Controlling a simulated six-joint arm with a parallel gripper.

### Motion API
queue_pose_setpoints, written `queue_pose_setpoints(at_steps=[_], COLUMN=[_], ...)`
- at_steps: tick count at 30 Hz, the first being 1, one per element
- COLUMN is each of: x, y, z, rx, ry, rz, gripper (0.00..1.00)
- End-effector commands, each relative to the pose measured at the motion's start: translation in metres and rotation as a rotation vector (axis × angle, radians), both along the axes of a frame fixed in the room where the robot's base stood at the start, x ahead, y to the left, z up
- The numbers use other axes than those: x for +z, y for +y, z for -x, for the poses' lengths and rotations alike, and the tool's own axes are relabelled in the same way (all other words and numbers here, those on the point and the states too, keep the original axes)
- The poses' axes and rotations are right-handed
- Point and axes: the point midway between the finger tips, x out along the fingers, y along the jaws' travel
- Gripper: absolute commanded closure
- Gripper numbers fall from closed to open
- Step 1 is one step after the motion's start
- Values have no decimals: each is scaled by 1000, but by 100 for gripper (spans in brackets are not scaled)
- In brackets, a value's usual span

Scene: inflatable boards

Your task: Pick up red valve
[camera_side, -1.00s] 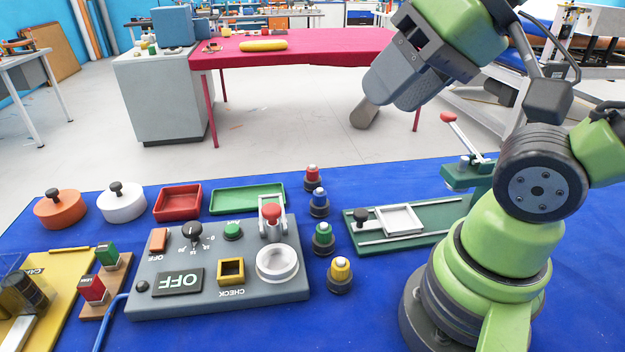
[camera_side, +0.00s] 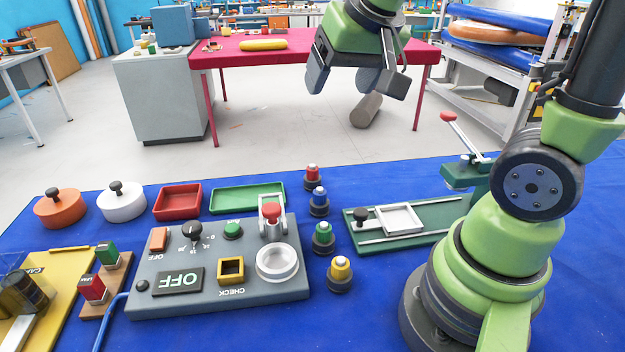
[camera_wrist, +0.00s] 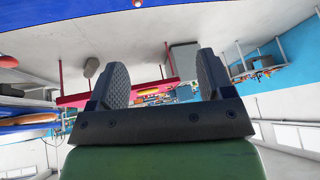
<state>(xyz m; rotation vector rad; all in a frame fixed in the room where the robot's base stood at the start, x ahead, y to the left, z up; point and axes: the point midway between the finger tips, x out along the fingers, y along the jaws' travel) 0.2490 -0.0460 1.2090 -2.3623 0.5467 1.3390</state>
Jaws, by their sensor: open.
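The red valve (camera_side: 312,172) stands upright on the blue table, at the back of a short column of valves with dark round bases. A blue-topped valve (camera_side: 319,202), a green one (camera_side: 323,238) and a yellow one (camera_side: 340,274) stand in front of it. My gripper (camera_side: 342,88) is open and empty, high above and beyond the valves. In the wrist view my gripper (camera_wrist: 165,85) shows its two grey pads spread apart, with no valve visible between them.
A grey control panel (camera_side: 215,301) with a red-knobbed lever stands left of the valves. A green fixture (camera_side: 440,238) lies to their right. A red tray (camera_side: 178,203) and a green tray (camera_side: 248,199) lie at the left. Bare blue table (camera_side: 375,180) shows right of the red valve.

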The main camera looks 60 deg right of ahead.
Motion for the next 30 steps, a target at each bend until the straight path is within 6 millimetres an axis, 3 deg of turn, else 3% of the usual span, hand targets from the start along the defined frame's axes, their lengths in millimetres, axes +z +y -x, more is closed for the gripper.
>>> queue_pose_setpoints(at_steps=[6,10,15,30], x=[-62,-110,-163,-227], y=[-48,-70,-85,-99], z=[-61,-85,-99,-114], rx=[-77,-90,-91,-88], ry=[80,115,148,164], rz=[73,80,61,44], gripper=[26,26,26,26])
